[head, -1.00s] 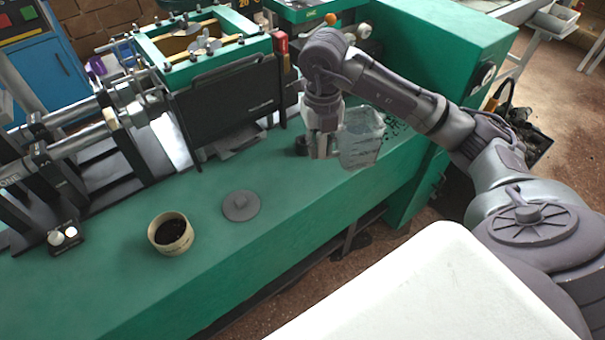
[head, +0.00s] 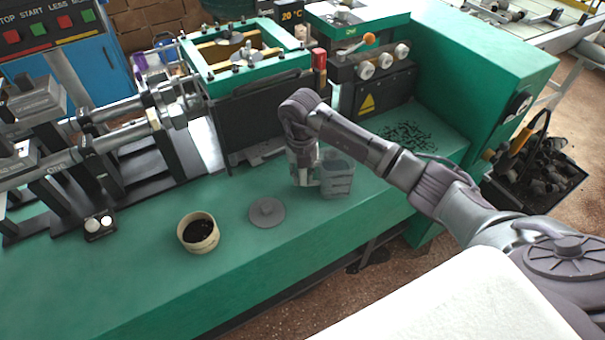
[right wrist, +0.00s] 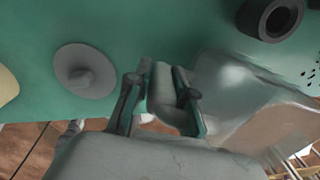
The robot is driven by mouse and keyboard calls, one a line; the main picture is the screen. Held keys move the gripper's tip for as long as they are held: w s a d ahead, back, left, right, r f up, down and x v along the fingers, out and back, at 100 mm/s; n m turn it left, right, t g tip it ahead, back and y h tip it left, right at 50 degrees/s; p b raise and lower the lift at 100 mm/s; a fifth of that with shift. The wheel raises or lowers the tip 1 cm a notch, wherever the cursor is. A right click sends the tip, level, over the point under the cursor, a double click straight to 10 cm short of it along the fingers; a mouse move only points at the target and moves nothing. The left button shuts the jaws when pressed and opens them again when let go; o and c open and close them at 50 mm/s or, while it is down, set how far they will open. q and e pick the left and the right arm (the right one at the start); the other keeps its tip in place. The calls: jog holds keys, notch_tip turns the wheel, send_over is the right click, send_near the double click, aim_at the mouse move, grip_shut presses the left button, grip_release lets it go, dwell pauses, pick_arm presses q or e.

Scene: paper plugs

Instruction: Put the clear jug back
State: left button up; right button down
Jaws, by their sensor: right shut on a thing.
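The clear jug (head: 338,180) is see-through and stands nearly upright at the green bench top in the head view, near its front edge. I cannot tell whether its base touches the bench. My right gripper (head: 307,179) is at the jug's left side, shut on its handle. In the right wrist view the gripper fingers (right wrist: 160,100) are on both sides of the handle, and the jug's clear body (right wrist: 235,92) is to their right. My left gripper is out of view.
A grey round lid (head: 267,212) and a beige round container with dark contents (head: 198,233) lie left of the jug on the green bench (head: 130,275). A dark ring (right wrist: 270,15) is close to the jug. Black bits (head: 410,136) are scattered to the right. A black panel (head: 265,120) stands behind.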

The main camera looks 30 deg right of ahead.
jog(key=shift+f, duration=0.3)
jog(key=shift+f, duration=0.1)
jog(key=shift+f, duration=0.1)
jog(key=c, duration=1)
grip_release()
notch_tip(320, 180, up, 12)
jog(key=shift+a+r+b, duration=0.1)
jog(key=shift+r+b, duration=0.15)
jog(key=shift+b, duration=0.5)
